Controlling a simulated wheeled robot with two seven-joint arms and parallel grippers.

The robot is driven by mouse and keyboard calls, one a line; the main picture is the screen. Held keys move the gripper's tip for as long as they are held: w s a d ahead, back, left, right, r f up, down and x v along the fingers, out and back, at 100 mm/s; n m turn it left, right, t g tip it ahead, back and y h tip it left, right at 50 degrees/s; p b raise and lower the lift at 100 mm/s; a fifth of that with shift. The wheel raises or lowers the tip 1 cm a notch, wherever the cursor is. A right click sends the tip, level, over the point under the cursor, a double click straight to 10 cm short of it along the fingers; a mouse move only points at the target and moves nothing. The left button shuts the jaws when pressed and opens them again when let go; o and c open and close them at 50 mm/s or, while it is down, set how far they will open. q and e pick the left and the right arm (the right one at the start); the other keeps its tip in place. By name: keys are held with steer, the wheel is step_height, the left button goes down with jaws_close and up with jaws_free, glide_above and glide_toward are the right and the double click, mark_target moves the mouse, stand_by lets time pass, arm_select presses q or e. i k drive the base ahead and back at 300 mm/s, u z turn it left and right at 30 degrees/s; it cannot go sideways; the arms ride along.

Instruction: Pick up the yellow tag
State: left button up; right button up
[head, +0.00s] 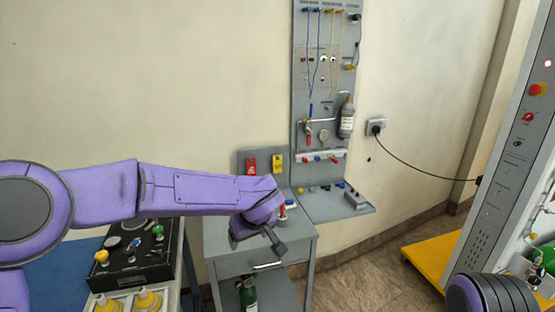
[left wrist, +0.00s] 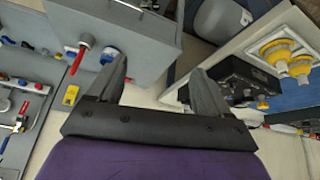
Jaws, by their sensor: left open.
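The yellow tag (head: 278,163) hangs upright on a small grey back panel, to the right of a red tag (head: 250,166). A small yellow piece in the left wrist view (left wrist: 71,95), left of the fingers, looks like the same tag. My left gripper (head: 266,240) is in front of the grey cabinet, below and nearer than the tag, and apart from it. In the left wrist view its two fingers (left wrist: 160,68) are spread with nothing between them. My right gripper is out of view.
A grey cabinet (head: 292,238) bears a red-handled item (head: 283,209) and stands beside a tall wall board (head: 300,90) with a shelf. A black control box (head: 133,262) and yellow fittings (head: 147,300) are at lower left. A control tower (head: 510,170) stands right.

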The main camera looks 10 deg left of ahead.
mark_target(276, 164)
steer(key=i, duration=1.95)
